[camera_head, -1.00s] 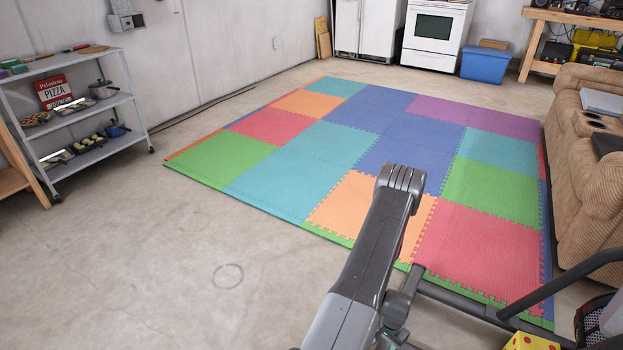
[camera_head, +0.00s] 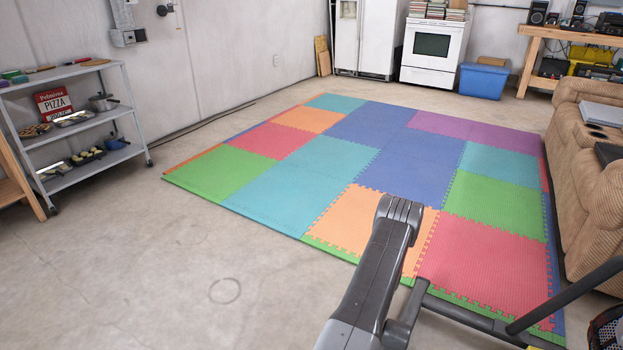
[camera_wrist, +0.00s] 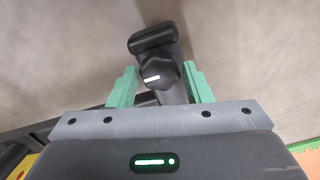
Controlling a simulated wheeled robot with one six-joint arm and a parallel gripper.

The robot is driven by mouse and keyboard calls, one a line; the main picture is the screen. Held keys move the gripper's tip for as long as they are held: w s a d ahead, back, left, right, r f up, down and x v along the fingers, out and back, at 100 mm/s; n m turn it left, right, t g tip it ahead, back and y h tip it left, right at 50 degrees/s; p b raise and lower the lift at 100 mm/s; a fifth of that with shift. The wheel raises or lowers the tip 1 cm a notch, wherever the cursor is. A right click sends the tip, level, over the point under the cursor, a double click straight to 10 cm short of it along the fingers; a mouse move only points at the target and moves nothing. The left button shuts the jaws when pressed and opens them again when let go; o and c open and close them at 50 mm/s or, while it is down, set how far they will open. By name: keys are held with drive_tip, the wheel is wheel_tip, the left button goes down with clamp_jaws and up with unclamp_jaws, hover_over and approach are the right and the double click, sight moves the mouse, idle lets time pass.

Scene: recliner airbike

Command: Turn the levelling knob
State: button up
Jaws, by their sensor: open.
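In the camera_wrist view, a dark faceted knob (camera_wrist: 153,73) with a short white mark sits between the two green fingers of my gripper (camera_wrist: 160,78). My gripper is open, with one finger on each side of the knob. I see a gap on the left; on the right the finger lies close to a dark post, and I cannot tell whether anything touches. A black rounded end piece (camera_wrist: 152,40) is just above the knob.
A dark bar (camera_head: 470,318) runs along the floor by the multicoloured foam mat (camera_head: 330,190). A tan recliner (camera_head: 590,190) stands at right and a grey shelf (camera_head: 95,122) at left. The concrete floor between shelf and mat is mostly clear.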

drive_tip(key=shift+c, duration=0.5)
drive_tip(key=c, duration=0.4)
drive_tip(key=shift+o, duration=0.3)
drive_tip(key=shift+m+b, duration=0.65)
drive_tip(key=shift+m, duration=1.05)
drive_tip(key=shift+m+b, duration=0.4)
drive_tip(key=shift+m, duration=1.2)
drive_tip(key=shift+b, duration=0.3)
